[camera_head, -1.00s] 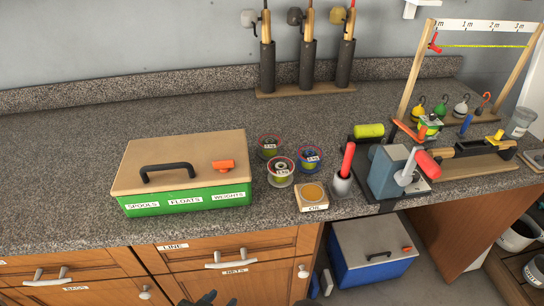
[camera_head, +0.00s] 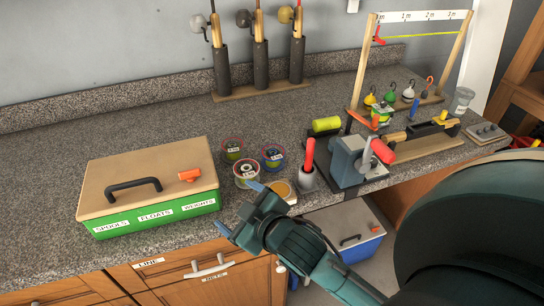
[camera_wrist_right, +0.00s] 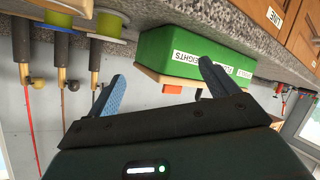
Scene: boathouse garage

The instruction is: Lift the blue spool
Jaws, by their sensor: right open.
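The blue spool (camera_head: 272,155) stands on the granite counter, right of a dark red-rimmed spool (camera_head: 232,148) and behind a pale spool (camera_head: 246,172). My left gripper is not in view.
A green tackle box (camera_head: 150,180) stands left of the spools. A round-topped block (camera_head: 283,190), a grey cup with a red handle (camera_head: 307,170) and a blue-grey vise (camera_head: 350,160) stand to the right. A rod rack (camera_head: 260,90) is behind. The counter behind the spools is clear.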

